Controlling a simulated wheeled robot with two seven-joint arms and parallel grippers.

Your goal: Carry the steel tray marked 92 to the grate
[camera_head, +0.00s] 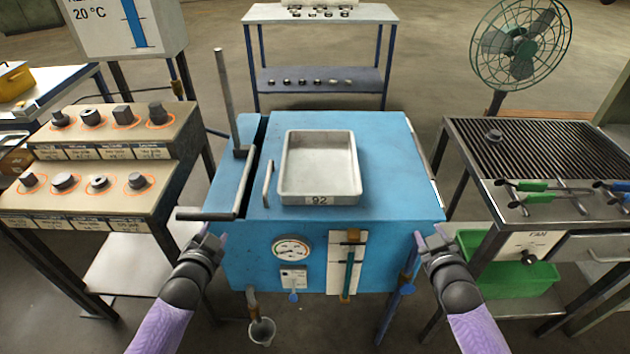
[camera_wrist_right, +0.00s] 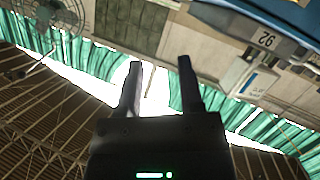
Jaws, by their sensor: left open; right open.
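The steel tray marked 92 (camera_head: 318,172) sits on top of the blue furnace (camera_head: 390,190), its label facing me. It looks empty. The grate (camera_head: 540,145) is the dark ribbed top of the bench at the right. My left gripper (camera_head: 210,235) is open and empty at the furnace's front left corner, below the tray. My right gripper (camera_head: 432,240) is open and empty by the front right corner; its two fingers (camera_wrist_right: 158,85) show apart in the right wrist view.
A green fan (camera_head: 521,40) stands behind the grate. Green-handled tongs (camera_head: 530,186) lie at the grate's front edge. An upright rod (camera_head: 226,100) and a bar handle (camera_head: 207,214) are at the furnace's left. A stepped stand with metal pieces (camera_head: 100,150) is at the left.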

